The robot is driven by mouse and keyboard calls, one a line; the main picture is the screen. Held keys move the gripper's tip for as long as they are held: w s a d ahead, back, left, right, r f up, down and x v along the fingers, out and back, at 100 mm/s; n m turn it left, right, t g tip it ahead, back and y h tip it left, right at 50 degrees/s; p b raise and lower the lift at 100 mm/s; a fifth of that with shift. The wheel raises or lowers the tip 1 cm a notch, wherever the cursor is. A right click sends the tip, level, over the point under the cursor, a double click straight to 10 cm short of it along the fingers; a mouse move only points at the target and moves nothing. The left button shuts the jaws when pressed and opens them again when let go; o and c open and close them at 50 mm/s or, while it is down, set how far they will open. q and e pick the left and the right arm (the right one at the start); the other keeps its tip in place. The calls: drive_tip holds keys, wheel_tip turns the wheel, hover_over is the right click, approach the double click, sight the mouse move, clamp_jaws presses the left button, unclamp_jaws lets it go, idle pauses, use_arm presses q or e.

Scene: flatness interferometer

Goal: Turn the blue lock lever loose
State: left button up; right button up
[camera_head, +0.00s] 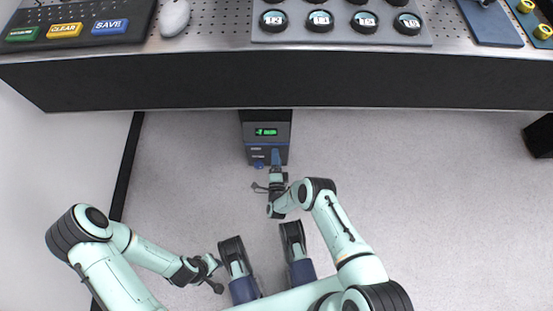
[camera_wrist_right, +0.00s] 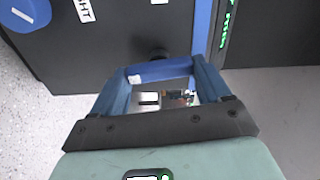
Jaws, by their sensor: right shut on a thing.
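A dark box-shaped unit (camera_head: 266,120) with a green display stands on the floor under the bench front. The blue lock lever (camera_head: 276,156) is at the lower right of its front face. My right gripper (camera_head: 277,172) reaches up to the lever and is shut on it. In the right wrist view the blue lever (camera_wrist_right: 160,72) spans between the two fingertips, close against the dark front; the fingers hide its ends. A round blue knob (camera_head: 258,164) sits left of the lever. My left gripper (camera_head: 212,274) is low at the left, away from the unit; its opening is unclear.
The bench (camera_head: 300,82) runs across the top. It carries a button panel (camera_head: 70,10), a grey mouse (camera_head: 174,17) and a tray (camera_head: 340,38) of round dark gauges. The grey floor right of the unit is clear up to a black object (camera_head: 540,137).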

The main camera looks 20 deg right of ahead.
drive_tip(key=shift+w+r+m, duration=0.1)
drive_tip(key=shift+m, duration=0.3)
drive_tip(key=o, duration=1)
use_arm(q)
drive_tip(key=shift+f, duration=0.1)
